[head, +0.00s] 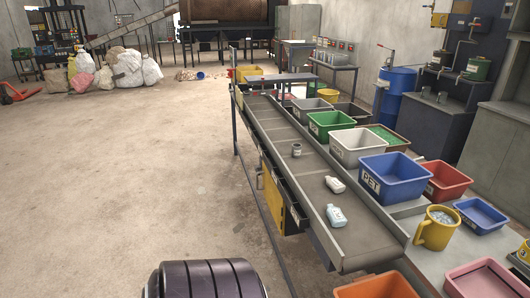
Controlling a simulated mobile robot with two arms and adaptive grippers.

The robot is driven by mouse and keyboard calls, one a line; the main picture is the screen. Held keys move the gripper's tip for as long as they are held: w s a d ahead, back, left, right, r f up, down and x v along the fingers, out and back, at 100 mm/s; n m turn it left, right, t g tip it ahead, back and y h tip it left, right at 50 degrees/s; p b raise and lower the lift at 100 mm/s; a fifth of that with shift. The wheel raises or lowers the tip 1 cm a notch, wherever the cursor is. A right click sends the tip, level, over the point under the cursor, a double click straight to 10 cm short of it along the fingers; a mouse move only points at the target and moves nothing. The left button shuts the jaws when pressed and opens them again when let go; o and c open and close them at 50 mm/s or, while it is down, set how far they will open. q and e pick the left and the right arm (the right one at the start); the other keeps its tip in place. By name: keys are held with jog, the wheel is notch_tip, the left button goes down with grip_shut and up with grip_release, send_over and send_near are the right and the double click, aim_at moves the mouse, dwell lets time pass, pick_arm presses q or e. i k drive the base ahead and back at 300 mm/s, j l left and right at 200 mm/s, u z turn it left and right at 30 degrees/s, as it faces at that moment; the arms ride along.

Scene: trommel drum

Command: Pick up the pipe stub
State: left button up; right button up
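I cannot make out the pipe stub for certain. A small grey cylinder (296,149) stands upright on the conveyor belt (310,165), near its middle; it is too small to tell whether it is a pipe piece or a can. Two short grey cylinders, one left (426,92) and one right (442,97), stand on the bench at the right wall. A small brown and blue piece (200,75) lies on the floor at the back.
Two white bottles (335,184) (336,216) lie on the belt's near part. Labelled bins, including a blue one (394,190), line its right side. A yellow mug (435,229) stands near the belt's end. Sacks (125,70) lie at the back left.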

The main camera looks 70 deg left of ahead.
aim_at(296, 147)
jog(key=j+u, duration=0.1)
jog(key=u, duration=1.95)
jog(key=i+j+z, duration=0.15)
jog(key=i+j, duration=0.5)
jog(key=i+j+z, duration=0.15)
jog(key=i+j, duration=0.45)
jog(key=j, duration=0.2)
